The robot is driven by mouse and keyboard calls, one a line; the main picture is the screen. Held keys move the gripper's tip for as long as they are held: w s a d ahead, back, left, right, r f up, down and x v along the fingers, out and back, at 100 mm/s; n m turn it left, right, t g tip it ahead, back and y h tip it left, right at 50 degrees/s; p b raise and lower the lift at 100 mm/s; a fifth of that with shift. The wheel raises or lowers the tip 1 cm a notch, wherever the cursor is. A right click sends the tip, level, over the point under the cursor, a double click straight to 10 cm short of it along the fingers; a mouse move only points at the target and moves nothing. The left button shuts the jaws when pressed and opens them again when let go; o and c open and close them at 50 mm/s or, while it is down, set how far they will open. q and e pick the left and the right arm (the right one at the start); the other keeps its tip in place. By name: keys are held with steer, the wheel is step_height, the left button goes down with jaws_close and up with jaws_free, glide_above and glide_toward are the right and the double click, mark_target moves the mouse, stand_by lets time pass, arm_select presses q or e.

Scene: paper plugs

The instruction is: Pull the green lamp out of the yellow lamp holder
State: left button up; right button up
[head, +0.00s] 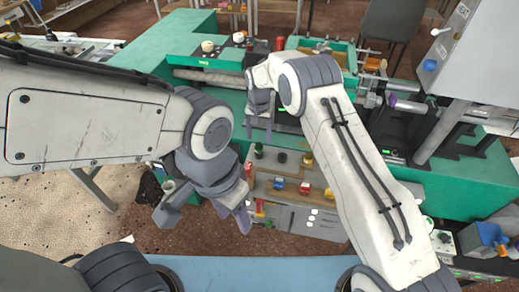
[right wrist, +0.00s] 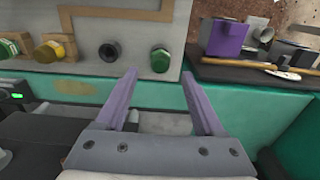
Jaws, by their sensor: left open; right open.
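A grey panel (right wrist: 85,20) carries a row of round parts in the right wrist view. A green lamp (right wrist: 9,47) at the far left appears to sit in a yellowish collar, cut by the picture edge. Beside it is a yellow part (right wrist: 50,51), then a black one (right wrist: 110,51) and another green one (right wrist: 160,60). In the head view a yellow part (head: 307,158) shows beside my right arm, which hides what lies beyond. My right gripper (right wrist: 158,76) is open and empty, its fingertips short of the right-hand green part. My left gripper (head: 204,218) is open and empty, left of the panel.
A green table (head: 460,180) surrounds the panel. A purple block (right wrist: 228,38) and a wooden stick lie on a dark tray beside it. A grey cabinet (head: 485,45) stands at the back right. Red and yellow parts sit on the lower panel.

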mark_target(259, 143)
steer(key=shift+f+b, duration=1.25)
steer(key=shift+f, duration=0.7)
steer(key=shift+c, duration=0.3)
jaws_close()
